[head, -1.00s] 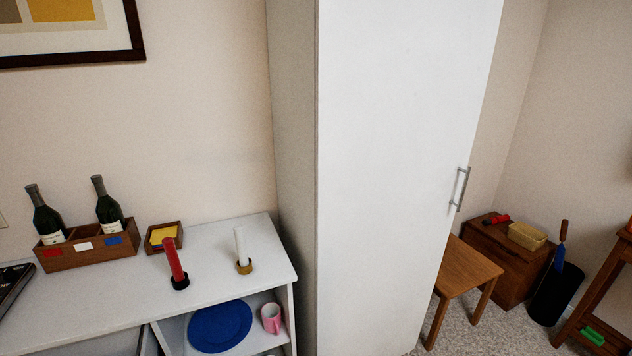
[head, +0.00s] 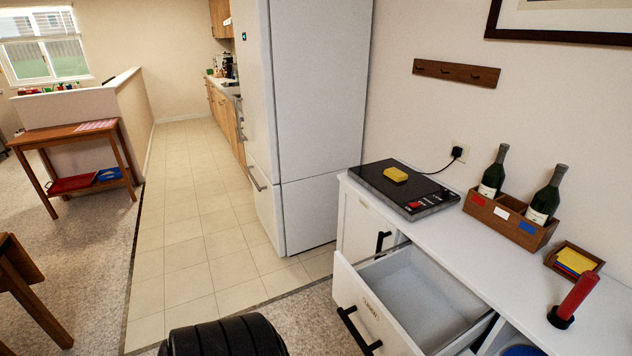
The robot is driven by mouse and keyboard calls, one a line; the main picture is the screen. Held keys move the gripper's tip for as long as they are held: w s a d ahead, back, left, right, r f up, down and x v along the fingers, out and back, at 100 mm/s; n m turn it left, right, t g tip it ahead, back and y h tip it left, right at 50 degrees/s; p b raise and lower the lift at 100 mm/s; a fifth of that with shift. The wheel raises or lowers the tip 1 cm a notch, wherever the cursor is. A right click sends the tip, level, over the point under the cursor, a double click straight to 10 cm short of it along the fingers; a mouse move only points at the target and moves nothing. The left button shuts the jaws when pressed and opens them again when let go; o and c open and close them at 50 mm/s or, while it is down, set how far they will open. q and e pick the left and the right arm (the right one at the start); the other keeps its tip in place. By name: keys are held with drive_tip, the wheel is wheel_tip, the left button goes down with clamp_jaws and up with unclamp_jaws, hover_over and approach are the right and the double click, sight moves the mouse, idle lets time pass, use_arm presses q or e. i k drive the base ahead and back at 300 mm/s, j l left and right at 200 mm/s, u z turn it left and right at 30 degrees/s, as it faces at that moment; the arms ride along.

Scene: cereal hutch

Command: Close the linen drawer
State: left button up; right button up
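The drawer (head: 372,318) in the white hutch stands pulled out at the lower middle of the head view. Its white front has a black bar handle (head: 358,332) and a small dark label that is too small to read surely. Its grey inside (head: 425,290) looks empty in the part that shows. The lower part of the front is cut off by the picture's bottom edge. Neither of my grippers is in view.
A white fridge (head: 320,120) stands behind. Tiled floor (head: 190,230) is clear to the left.

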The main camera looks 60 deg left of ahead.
sight(403, 302)
drive_tip(key=u, duration=1.4)
